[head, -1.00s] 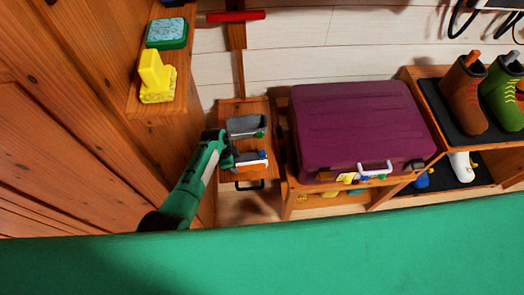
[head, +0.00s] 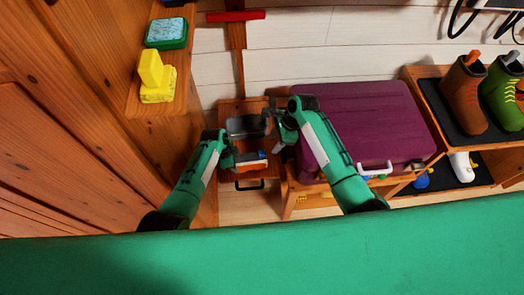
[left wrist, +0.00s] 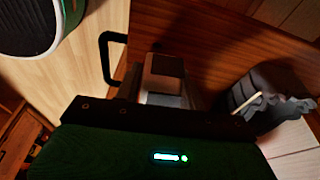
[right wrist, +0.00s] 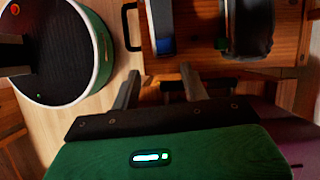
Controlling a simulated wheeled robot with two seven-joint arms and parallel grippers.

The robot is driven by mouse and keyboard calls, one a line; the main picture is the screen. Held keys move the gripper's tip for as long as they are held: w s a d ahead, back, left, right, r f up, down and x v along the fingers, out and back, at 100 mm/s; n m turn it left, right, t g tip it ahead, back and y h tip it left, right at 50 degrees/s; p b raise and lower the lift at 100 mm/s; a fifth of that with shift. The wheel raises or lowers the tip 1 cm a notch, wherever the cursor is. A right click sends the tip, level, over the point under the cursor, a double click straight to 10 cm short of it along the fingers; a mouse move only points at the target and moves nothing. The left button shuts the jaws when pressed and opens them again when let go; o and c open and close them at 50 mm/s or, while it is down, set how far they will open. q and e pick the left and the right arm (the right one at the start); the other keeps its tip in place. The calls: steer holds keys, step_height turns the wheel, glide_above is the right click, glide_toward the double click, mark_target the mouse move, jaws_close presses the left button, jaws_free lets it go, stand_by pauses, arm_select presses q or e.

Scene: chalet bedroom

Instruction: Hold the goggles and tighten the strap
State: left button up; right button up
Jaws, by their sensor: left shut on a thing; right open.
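The goggles are on a small wooden stand (head: 228,108). Their dark grey strap (head: 245,126) lies toward the back, and their front part (head: 252,163), with white, orange and blue on it, is toward the front. My left gripper (head: 233,157) is shut on the front part from the left; its grip is partly hidden. My right gripper (head: 270,117) is open and empty, just right of the strap. The strap is also at the right of the left wrist view (left wrist: 268,95).
A purple suitcase (head: 385,115) lies on a wooden bench right of the stand, under my right arm. A black drawer handle (head: 249,184) juts from the stand's front. A wooden shelf holds a yellow object (head: 155,78) and a green box (head: 167,33). Boots (head: 463,95) stand at right.

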mark_target(264, 152)
steer(key=x, duration=0.6)
steer(key=w+x, duration=0.1)
steer(key=x, duration=0.2)
steer(key=shift+a+r, duration=0.1)
steer(key=shift+a, duration=0.05)
steer(key=shift+s, duration=0.1)
steer(key=c, duration=0.7)
